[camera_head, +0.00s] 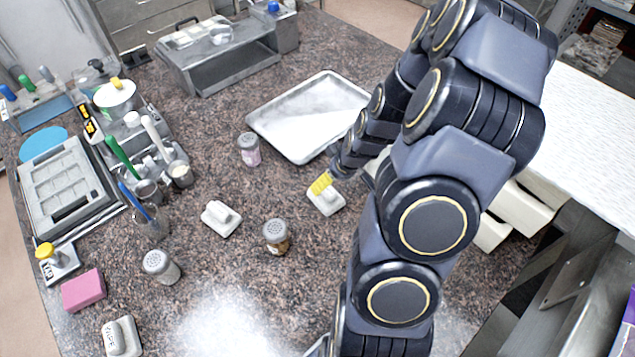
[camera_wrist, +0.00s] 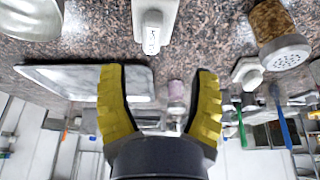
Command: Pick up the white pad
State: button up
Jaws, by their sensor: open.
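A white pad (camera_head: 327,203) with a raised grip lies on the speckled counter, in the middle of the head view. In the wrist view a white pad (camera_wrist: 142,10) with small dark lettering on its grip shows at the top, beyond the fingertips. My gripper (camera_head: 322,184) is at that pad in the head view; its yellow finger covers part of it, and I cannot tell whether they touch. In the wrist view my gripper (camera_wrist: 158,72) is open with nothing between its fingers. A second white pad (camera_head: 222,218) lies to the left, and a lettered third (camera_head: 122,338) lies front left.
A shaker with brown contents (camera_head: 276,237) stands close to the left of my arm. Another shaker (camera_head: 249,150) stands farther back, by a metal tray (camera_head: 262,118). A third shaker (camera_head: 161,267) and a pink block (camera_head: 83,290) are at left.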

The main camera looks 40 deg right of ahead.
aim_at(327, 189)
jog(key=shift+d+f, duration=0.45)
jog(key=shift+f, duration=0.2)
jog(key=shift+x, duration=3.65)
jog(key=shift+w+d+r, duration=0.1)
grip_shut()
